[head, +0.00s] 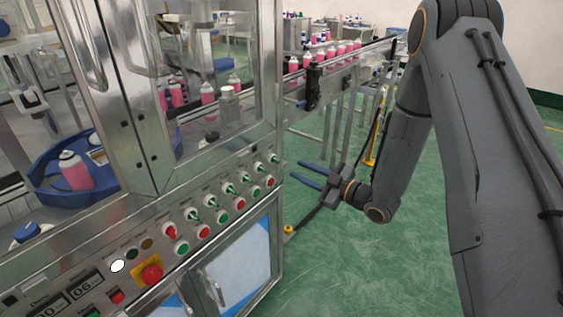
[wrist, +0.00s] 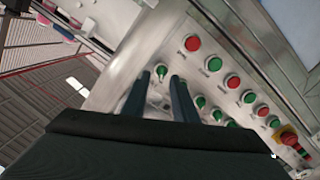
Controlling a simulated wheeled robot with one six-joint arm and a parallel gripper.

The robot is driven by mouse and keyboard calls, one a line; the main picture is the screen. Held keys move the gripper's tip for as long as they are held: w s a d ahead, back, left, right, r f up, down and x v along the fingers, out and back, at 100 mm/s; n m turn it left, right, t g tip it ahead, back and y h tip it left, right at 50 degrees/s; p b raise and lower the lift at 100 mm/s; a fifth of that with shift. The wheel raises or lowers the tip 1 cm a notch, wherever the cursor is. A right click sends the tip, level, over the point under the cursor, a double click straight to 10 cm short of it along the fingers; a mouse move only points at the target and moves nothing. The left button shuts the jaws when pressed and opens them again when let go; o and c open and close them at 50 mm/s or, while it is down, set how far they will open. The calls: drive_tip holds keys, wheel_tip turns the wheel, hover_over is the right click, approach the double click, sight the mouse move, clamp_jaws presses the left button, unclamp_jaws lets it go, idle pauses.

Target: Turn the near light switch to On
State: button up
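A row of green-handled rotary switches runs along the machine's sloped metal panel. The labels are too small to read, so I cannot tell which is the near light switch. In the head view the end switch (head: 275,160) at the panel's right edge is closest to my gripper (head: 295,168). My gripper has its two blue fingers apart and empty, pointing at the panel from the right. In the wrist view one green switch (wrist: 161,70) shows between the fingertips of my gripper (wrist: 161,77). I cannot tell the gap in depth or the switch's setting.
Red and green push buttons (head: 222,218) sit just below the switches. A red emergency stop (head: 151,273) on a yellow plate is at the lower left. A conveyor (head: 350,60) carrying pink cans runs behind. Green floor (head: 350,265) is open in front.

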sight(278, 161)
drive_tip(key=shift+y, duration=0.4)
drive_tip(key=x, duration=0.2)
drive_tip(key=p+x, duration=0.1)
drive_tip(key=x, duration=0.2)
drive_tip(key=p+x, duration=0.1)
drive_tip(key=x, duration=0.1)
drive_tip(key=shift+s+a+r, duration=0.1)
drive_tip(key=shift+a, duration=0.45)
clamp_jaws()
